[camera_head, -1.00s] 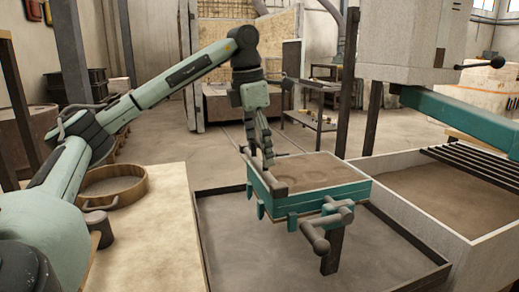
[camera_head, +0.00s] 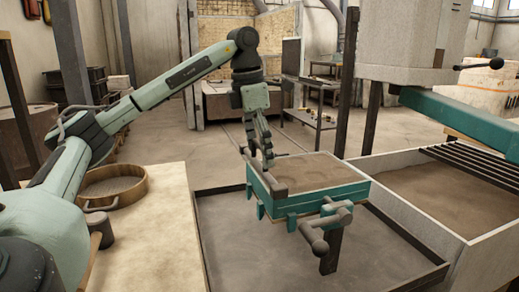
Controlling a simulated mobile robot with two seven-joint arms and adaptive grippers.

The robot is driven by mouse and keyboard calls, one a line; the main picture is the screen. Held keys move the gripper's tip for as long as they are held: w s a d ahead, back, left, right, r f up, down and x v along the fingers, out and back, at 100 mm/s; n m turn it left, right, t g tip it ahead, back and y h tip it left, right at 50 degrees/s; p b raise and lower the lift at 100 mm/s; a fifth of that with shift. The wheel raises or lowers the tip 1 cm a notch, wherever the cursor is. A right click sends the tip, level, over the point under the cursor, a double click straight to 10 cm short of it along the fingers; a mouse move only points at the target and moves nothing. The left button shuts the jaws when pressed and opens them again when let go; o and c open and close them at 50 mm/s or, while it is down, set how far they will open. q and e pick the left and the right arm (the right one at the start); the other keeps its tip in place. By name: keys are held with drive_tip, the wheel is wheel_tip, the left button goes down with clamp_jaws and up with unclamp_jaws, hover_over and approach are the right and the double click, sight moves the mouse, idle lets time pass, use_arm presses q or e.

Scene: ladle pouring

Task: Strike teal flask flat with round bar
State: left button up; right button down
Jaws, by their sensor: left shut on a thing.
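The teal flask (camera_head: 318,197) is an open rectangular frame filled with brown sand (camera_head: 305,173). It stands raised above a dark shallow tray (camera_head: 370,262). My left gripper (camera_head: 266,158) is over the flask's left edge, pointing down and shut on the round bar (camera_head: 276,187). The dark bar lies along the left rim of the flask, at about the height of the sand. The fingers hide part of the bar, and I cannot tell whether it touches the rim. The sand looks mostly level. My right gripper is out of view.
A grey crank-like handle (camera_head: 326,226) sticks out at the flask's front. A sand-filled bin (camera_head: 455,200) and a teal beam (camera_head: 460,118) stand at right. A round sieve (camera_head: 114,189) rests on the pale bench (camera_head: 160,225) at left. The tray's front is clear.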

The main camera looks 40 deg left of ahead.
sight(298, 172)
use_arm(q)
drive_tip(key=shift+f+b, duration=0.5)
drive_tip(key=shift+f, duration=0.45)
idle(0.5)
drive_tip(key=shift+w+d+r+p, duration=0.15)
drive_tip(key=shift+w+d+p, duration=0.05)
drive_tip(key=shift+w+p, duration=0.2)
drive_tip(key=shift+w+d+p, duration=0.45)
drive_tip(key=shift+w+p, duration=0.05)
drive_tip(key=shift+w, duration=0.25)
drive_tip(key=shift+w+d, duration=0.35)
drive_tip(key=shift+w, duration=0.4)
drive_tip(key=shift+w+d+f, duration=0.1)
drive_tip(key=shift+w+d, duration=0.3)
drive_tip(key=shift+w, duration=0.35)
drive_tip(key=shift+w+d+f, duration=0.1)
drive_tip(key=shift+w+d, duration=0.25)
drive_tip(key=shift+w, duration=0.35)
drive_tip(key=shift+w+d+f, duration=0.1)
drive_tip(key=shift+w+d, duration=0.3)
drive_tip(key=shift+w, duration=0.35)
drive_tip(key=shift+w+d+r, duration=0.1)
drive_tip(key=shift+w+d, duration=1.05)
drive_tip(key=shift+w, duration=1.05)
drive_tip(key=shift+w+d+f, duration=0.1)
drive_tip(key=shift+w+d, duration=1.05)
drive_tip(key=shift+w, duration=1.1)
drive_tip(key=shift+w+d+r, duration=0.1)
drive_tip(key=shift+w+d, duration=1.05)
drive_tip(key=shift+w, duration=1.05)
